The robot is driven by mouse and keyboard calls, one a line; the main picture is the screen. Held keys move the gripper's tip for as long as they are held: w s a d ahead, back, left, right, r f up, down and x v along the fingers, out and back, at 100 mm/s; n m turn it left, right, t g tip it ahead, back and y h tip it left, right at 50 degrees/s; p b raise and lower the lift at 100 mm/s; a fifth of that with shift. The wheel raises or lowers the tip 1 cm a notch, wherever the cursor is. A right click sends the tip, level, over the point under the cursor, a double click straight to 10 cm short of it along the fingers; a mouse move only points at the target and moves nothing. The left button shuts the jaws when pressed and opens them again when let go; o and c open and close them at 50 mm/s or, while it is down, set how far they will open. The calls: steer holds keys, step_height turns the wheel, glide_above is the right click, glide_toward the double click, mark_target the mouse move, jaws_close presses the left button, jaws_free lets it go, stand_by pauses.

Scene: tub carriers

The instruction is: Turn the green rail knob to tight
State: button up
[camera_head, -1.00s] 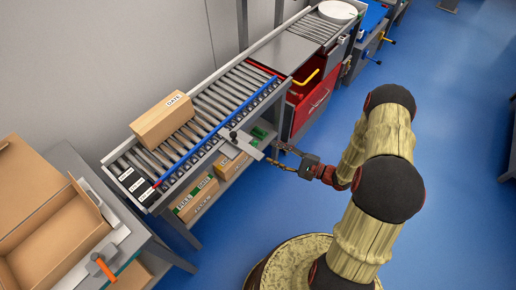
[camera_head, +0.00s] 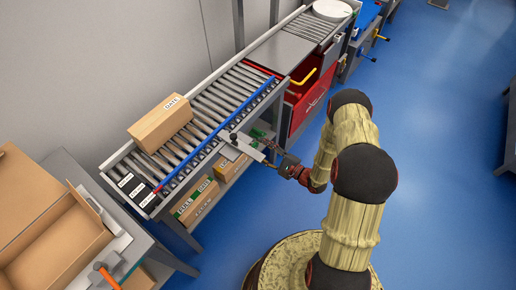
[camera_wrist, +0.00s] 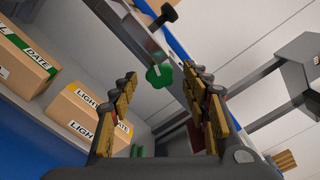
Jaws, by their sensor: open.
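The green rail knob (camera_wrist: 159,76) shows in the wrist view, beyond my fingertips and between them, below a grey bracket plate. In the head view a green part (camera_head: 262,134) shows beside the grey plate, small and partly hidden. My gripper (camera_wrist: 163,85) is open, with its two yellow-and-black fingers on either side of the knob in the picture; I see no contact. In the head view my gripper (camera_head: 271,156) points at the bracket from the right. A black knob (camera_wrist: 167,12) sits on top of the bracket plate.
A blue guide rail (camera_head: 215,133) runs along the roller conveyor, and a carton (camera_head: 160,122) stands on the rollers. Labelled boxes (camera_head: 196,200) sit on the shelf below. A red bin (camera_head: 310,98) stands behind. The blue floor to the right is open.

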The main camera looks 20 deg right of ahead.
steer(key=shift+w+a, duration=0.45)
steer(key=shift+w, duration=0.15)
steer(key=c, duration=0.3)
steer(key=c, duration=0.8)
steer(key=shift+c, duration=0.3)
steer(key=shift+m, duration=0.4)
steer(key=m, duration=0.6)
steer(key=m+p, duration=0.1)
steer(key=m, duration=0.6)
